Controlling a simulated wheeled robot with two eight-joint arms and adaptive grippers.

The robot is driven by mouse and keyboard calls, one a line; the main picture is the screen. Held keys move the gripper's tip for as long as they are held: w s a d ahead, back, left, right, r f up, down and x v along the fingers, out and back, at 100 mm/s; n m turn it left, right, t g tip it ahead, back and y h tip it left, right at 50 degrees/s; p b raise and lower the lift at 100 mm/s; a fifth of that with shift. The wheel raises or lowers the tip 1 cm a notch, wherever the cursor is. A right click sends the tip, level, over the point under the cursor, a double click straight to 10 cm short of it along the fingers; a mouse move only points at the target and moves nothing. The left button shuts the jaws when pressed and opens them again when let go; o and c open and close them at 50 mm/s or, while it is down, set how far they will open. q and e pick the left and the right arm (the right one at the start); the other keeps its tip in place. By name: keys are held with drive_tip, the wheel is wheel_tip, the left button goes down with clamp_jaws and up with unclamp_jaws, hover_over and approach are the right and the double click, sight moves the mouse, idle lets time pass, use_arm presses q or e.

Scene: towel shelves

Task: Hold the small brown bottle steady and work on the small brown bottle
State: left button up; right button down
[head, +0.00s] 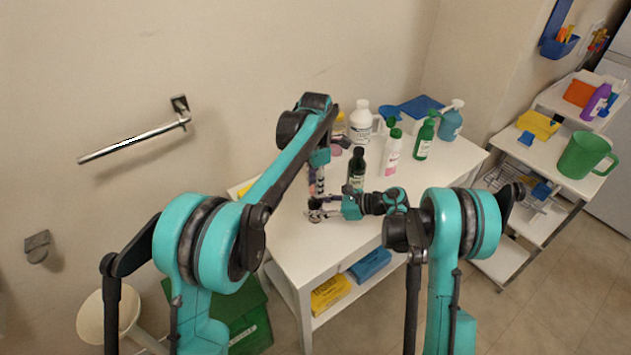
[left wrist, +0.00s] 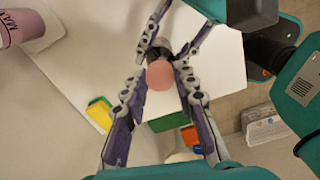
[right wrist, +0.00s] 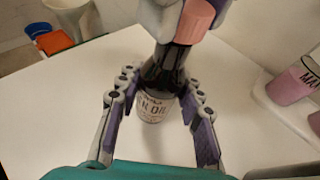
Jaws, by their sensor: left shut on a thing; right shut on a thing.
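The small brown bottle (right wrist: 156,103) stands upright on the white table, with dark glass, a pale label and a pink cap (right wrist: 195,20). My right gripper (right wrist: 160,84) is shut on the bottle's body. My left gripper (left wrist: 160,78) comes from above and is shut on the pink cap (left wrist: 160,76), which shows between its fingers. In the head view my left gripper (head: 317,196) and right gripper (head: 328,212) meet near the table's front left part. They hide most of the bottle there.
A dark bottle (head: 357,168), a white-and-pink bottle (head: 393,152), green bottle (head: 426,137), white jug (head: 361,121) and blue pump bottle (head: 451,122) stand behind on the table (head: 458,164). Folded towels (head: 330,293) lie on the shelf below. A side cart holds a green jug (head: 583,155).

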use_arm(q)
drive_tip(key=shift+f, duration=0.25)
drive_tip(key=shift+f, duration=0.55)
idle(0.4)
